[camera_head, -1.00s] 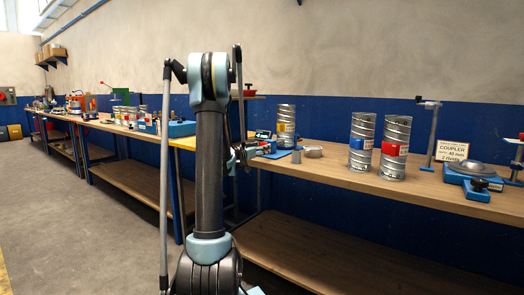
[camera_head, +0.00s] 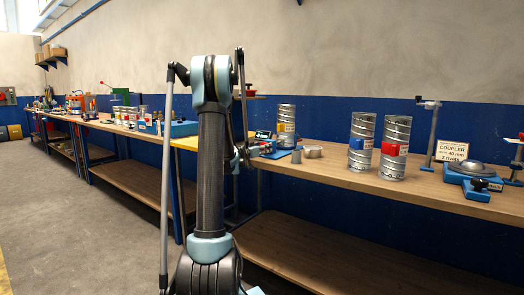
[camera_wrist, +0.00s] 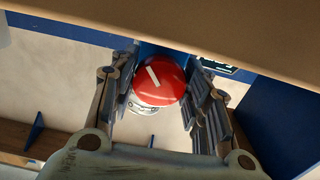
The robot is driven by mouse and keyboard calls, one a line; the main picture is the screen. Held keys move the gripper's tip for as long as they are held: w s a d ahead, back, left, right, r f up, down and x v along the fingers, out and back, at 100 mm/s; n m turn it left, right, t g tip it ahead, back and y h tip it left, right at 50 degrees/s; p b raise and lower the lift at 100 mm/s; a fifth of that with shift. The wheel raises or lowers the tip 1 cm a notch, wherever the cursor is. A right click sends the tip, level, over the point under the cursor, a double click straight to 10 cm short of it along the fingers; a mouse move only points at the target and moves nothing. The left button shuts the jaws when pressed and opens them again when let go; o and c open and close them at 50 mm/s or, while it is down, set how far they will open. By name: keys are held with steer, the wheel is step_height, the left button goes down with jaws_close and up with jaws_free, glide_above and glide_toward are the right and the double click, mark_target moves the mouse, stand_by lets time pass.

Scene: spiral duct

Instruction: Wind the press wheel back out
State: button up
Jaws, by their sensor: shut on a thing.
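The red press wheel (camera_wrist: 160,82), a round red disc with a white stripe across its face, is in the middle of the wrist view. My gripper (camera_wrist: 163,74) has its dark jointed fingers on either side of the wheel and is shut on it. The stripe slants from upper left to lower right. A silvery round part (camera_wrist: 146,108) shows just below the wheel. In the head view my own arm hides most of the gripper and the wheel.
The long wooden bench (camera_head: 345,178) carries spiral metal ducts with blue (camera_head: 362,140) and red (camera_head: 396,150) bands and one with a yellow band (camera_head: 286,125). A COUPLER sign (camera_head: 453,151) stands at right. The floor at left (camera_head: 100,220) is clear.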

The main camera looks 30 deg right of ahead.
steer(key=shift+w, duration=0.1)
steer(key=n, duration=0.3)
steer(key=shift+n, duration=0.4)
steer(key=shift+w+n, duration=0.1)
steer(key=shift+n, duration=1.8)
steer(key=shift+a, duration=0.1)
steer(key=o, duration=1.1)
